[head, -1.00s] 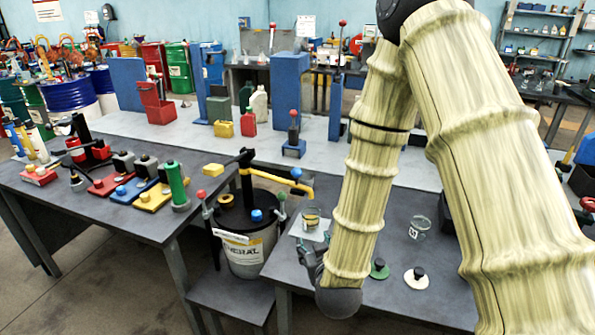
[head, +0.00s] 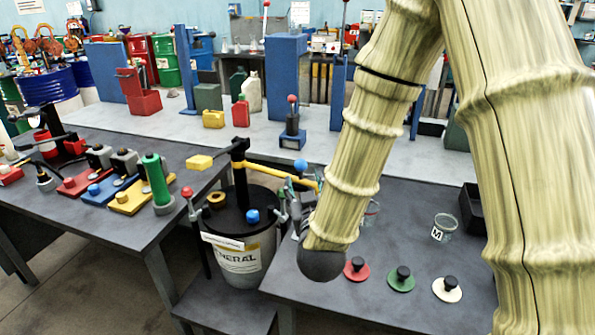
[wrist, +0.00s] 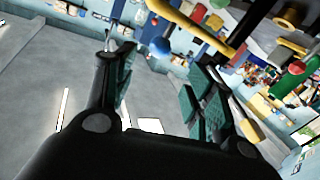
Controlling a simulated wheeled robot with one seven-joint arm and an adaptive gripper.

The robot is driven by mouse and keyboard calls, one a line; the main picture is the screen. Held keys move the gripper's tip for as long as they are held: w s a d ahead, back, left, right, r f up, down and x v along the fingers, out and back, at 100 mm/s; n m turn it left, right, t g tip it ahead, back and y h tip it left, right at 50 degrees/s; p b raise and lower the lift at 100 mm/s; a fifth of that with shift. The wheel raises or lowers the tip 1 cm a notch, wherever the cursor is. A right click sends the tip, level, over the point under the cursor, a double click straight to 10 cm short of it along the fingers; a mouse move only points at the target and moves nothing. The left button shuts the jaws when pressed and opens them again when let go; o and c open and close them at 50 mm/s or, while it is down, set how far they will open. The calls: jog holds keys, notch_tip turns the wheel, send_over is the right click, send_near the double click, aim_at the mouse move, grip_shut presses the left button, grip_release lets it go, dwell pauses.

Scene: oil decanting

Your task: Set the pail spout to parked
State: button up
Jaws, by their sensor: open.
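The pail (head: 242,262) stands on a low stand between the tables, with a black lid and a yellow spout (head: 268,172) reaching right over the front table. A blue ball (head: 300,166) sits near the spout's outer end. In the wrist view the spout (wrist: 190,25) crosses the top, and the blue ball (wrist: 160,46) shows between the fingers. My gripper (wrist: 164,65) is open and empty, its green-padded fingers either side of the ball in the picture. I cannot tell whether it touches. In the head view my arm largely hides the gripper (head: 293,196).
Left of the pail, a dark table (head: 130,215) holds a green cylinder (head: 155,180) and coloured blocks. The front table has a beaker marked M (head: 444,228) and red (head: 356,269), green (head: 401,279) and cream (head: 451,289) discs. A cup is partly hidden behind my arm.

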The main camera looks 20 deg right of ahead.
aim_at(302, 168)
jog(key=w+p, duration=0.1)
jog(key=w, duration=0.2)
jog(key=w+d+p, duration=0.1)
jog(key=w, duration=0.3)
jog(key=w+d+p, duration=0.1)
jog(key=w, duration=0.2)
jog(key=shift+w+f, duration=0.2)
jog(key=shift+w, duration=0.15)
grip_shut()
